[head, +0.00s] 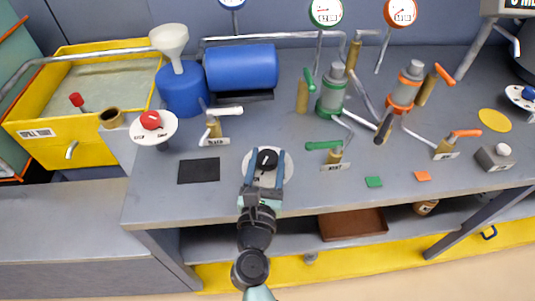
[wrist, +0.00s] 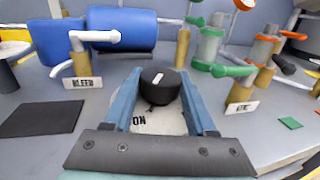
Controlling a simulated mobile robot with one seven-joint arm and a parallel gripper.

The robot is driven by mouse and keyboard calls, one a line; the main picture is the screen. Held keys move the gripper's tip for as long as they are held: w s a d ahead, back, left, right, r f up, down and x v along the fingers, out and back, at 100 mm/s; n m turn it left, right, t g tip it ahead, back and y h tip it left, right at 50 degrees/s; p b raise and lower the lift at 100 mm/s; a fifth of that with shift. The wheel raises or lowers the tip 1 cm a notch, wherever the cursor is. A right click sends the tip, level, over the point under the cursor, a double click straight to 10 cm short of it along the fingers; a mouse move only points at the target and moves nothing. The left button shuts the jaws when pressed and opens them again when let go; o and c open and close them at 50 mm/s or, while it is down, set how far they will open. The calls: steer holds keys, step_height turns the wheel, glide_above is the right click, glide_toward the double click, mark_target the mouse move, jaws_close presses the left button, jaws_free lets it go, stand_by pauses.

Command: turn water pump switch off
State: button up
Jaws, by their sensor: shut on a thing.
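A black round knob (head: 267,159) sits on a white disc (head: 287,165) near the table's front edge. In the wrist view the knob (wrist: 158,86) has a white pointer line, tilted slightly right of straight away from me. The word ON reads upside down on the disc (wrist: 165,122) on my side of the knob. My gripper (head: 266,157) reaches in from the front, its two blue fingers on either side of the knob and shut on it. The fingers cover the disc's sides, and other lettering is hidden. I cannot read a label naming this switch.
A red knob (head: 151,120) on a white disc stands to the left. A white-handled BLEED valve (head: 225,111) is behind left, a green-handled valve (head: 323,145) close right. A black mat (head: 198,171) lies left. The blue tank (head: 241,67) is behind.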

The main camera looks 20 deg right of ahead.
steer(key=shift+n+t+y+p, duration=0.7)
steer(key=shift+n+y, duration=0.3)
steer(key=shift+y, duration=0.4)
steer(key=shift+n+y, duration=0.4)
steer(key=shift+y, duration=0.2)
steer(key=shift+d+p, duration=0.1)
steer(key=shift+p, duration=0.25)
steer(key=shift+n+t+y+p, duration=0.45)
steer(key=shift+n+y, duration=0.35)
steer(key=shift+y, duration=0.4)
steer(key=n+y+p, duration=0.1)
steer(key=n+y, duration=0.1)
steer(key=y, duration=0.1)
steer(key=shift+d+r+y, duration=0.1)
steer(key=shift+d+y, duration=0.05)
steer(key=shift+y, duration=0.25)
steer(key=n+y, duration=0.2)
steer(key=y, duration=0.1)
steer(key=n+g+y+b, duration=0.1)
steer(key=n+y, duration=0.1)
steer(key=y, duration=0.1)
steer(key=shift+n+g, duration=0.25)
steer(key=shift+n, duration=0.05)
steer(key=shift+n+g+y+b, duration=1.35)
steer(key=shift+n+y, duration=0.15)
steer(key=shift+y, duration=0.7)
